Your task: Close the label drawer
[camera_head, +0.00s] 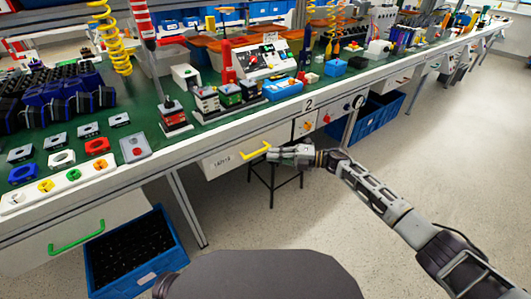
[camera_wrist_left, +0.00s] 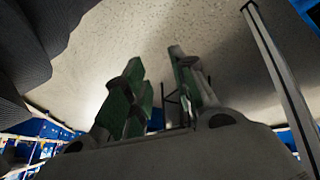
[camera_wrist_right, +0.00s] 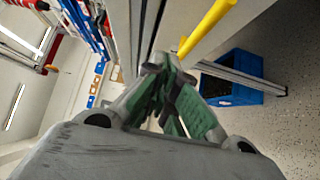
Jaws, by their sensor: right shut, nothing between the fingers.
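The label drawer is a white drawer front (camera_head: 226,160) with a small dark-lettered label and a yellow bar handle (camera_head: 256,150), under the front edge of the green bench. I cannot tell how far it stands out. My right gripper (camera_head: 270,153) is at the right end of the yellow handle, its fingers shut and empty. In the right wrist view the handle (camera_wrist_right: 208,27) passes just beyond and right of the shut fingertips (camera_wrist_right: 160,66); contact is unclear. My left gripper (camera_wrist_left: 157,62) shows only in its wrist view, fingers apart, nothing between them, over the floor.
Small panels with an orange knob (camera_head: 307,126) and a red knob (camera_head: 328,118) are right of the drawer. A drawer with a green handle (camera_head: 76,242) and a blue crate (camera_head: 177,235) are at lower left. A dark stool (camera_head: 274,184) stands below.

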